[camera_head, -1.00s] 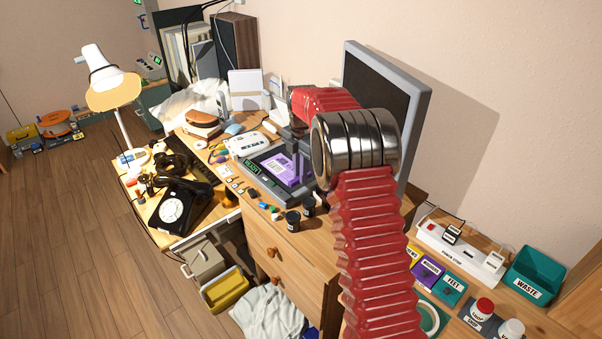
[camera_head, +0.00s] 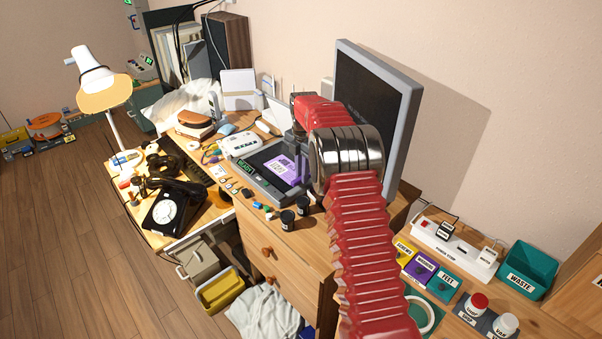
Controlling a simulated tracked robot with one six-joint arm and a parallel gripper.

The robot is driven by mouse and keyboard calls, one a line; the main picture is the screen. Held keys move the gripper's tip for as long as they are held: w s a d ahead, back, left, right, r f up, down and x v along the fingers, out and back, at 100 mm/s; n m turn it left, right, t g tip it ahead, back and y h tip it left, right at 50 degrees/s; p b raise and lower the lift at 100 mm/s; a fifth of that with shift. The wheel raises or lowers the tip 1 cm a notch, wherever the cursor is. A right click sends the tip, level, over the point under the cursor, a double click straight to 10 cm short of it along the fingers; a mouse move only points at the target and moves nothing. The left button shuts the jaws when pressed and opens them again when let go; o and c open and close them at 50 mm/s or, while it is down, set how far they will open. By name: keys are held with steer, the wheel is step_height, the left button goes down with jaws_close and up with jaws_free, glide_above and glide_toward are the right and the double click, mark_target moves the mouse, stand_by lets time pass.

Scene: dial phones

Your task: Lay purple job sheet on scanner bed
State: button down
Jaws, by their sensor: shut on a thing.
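The purple job sheet (camera_head: 285,165) is over the right part of the dark scanner bed (camera_head: 262,160) on the desk. A white label shows on the sheet. It looks flat, but I cannot tell whether it touches the bed. The scanner's green READY display (camera_head: 246,168) faces its left edge. My gripper (camera_head: 300,170) is at the sheet's right side, shut on it. The fingertips are small and partly hidden by my red and chrome arm, which also covers the scanner's right end.
A grey monitor (camera_head: 383,100) stands close behind my arm. A white device (camera_head: 240,145) sits just beyond the scanner. Black canisters (camera_head: 288,220) and small coloured items lie along the desk's front edge. A black dial phone (camera_head: 170,205) is at left.

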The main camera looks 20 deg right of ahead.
steer(key=shift+w+d+f, duration=0.15)
steer(key=shift+d+f, duration=0.1)
steer(key=shift+f, duration=1.4)
steer(key=c, duration=1.7)
jaws_free()
steer(key=shift+o, duration=0.2)
step_height(320, 180, up, 14)
steer(key=shift+f, duration=0.15)
